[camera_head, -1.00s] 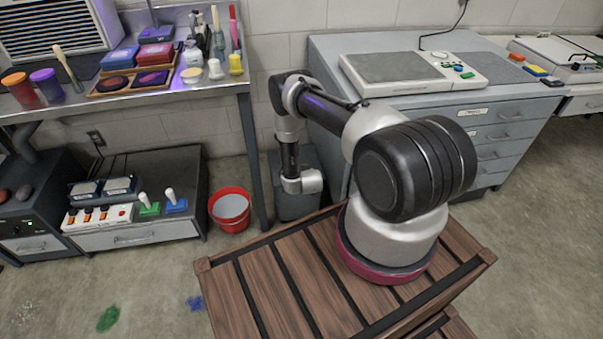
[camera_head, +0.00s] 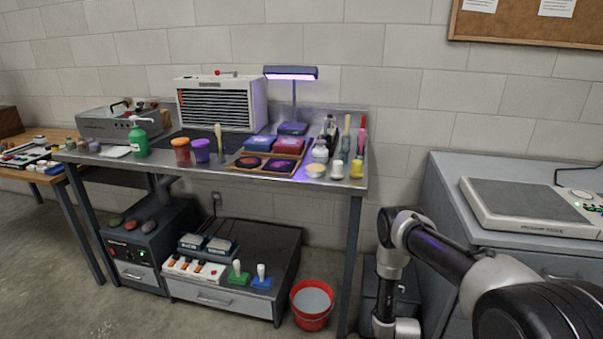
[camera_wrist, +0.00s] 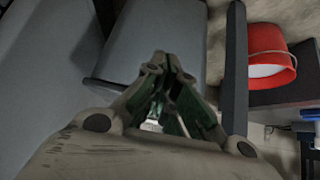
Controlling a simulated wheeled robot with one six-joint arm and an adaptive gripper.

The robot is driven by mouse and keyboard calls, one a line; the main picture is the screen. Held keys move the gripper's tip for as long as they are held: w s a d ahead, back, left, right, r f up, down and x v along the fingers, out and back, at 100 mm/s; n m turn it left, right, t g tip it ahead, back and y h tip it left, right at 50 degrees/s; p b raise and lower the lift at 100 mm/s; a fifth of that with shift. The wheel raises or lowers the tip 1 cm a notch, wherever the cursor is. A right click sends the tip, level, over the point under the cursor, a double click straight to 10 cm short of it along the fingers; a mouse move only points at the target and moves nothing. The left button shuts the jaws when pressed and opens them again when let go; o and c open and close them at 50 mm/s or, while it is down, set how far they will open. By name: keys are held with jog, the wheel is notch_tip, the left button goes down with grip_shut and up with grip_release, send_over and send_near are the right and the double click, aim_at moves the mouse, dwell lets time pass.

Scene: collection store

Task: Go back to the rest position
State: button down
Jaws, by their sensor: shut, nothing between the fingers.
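My gripper (camera_wrist: 162,68) shows in the wrist view with its two fingers together at the tips and nothing between them. It points down toward the floor area beside a grey box and a dark table leg. In the head view my arm reaches in from the lower right, and the gripper itself is hidden there. The gripper touches nothing that I can make out.
A metal workbench (camera_head: 120,169) with jars, brushes and a purple lamp (camera_head: 291,73) stands at the left. A red bucket (camera_head: 312,305) is on the floor; it also shows in the wrist view (camera_wrist: 267,40). A grey cabinet (camera_head: 447,185) stands right, close to my arm. Floor at lower left is clear.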

jog(key=s+a+g+y, duration=0.1)
jog(key=s+g, duration=0.2)
jog(key=s, duration=0.3)
jog(key=s+a+g, duration=0.2)
jog(key=s+g, duration=0.1)
jog(key=s, duration=0.3)
notch_tip(320, 180, up, 43)
jog(key=s+a+n+g+y, duration=0.2)
jog(key=g, duration=0.4)
jog(key=s+r+t, duration=0.2)
jog(key=s+r, duration=0.3)
jog(key=r, duration=0.6)
jog(key=s+r+t, duration=0.3)
jog(key=s+r, duration=0.2)
jog(key=r, duration=0.6)
jog(key=s+r+n+t, duration=0.1)
jog(key=s+r+t, duration=0.2)
jog(key=s+r, duration=0.3)
notch_tip(320, 180, up, 5)
jog(key=shift+d+r+h, duration=0.1)
jog(key=shift+d+h, duration=0.2)
jog(key=shift+d, duration=0.15)
jog(key=shift+w, duration=0.1)
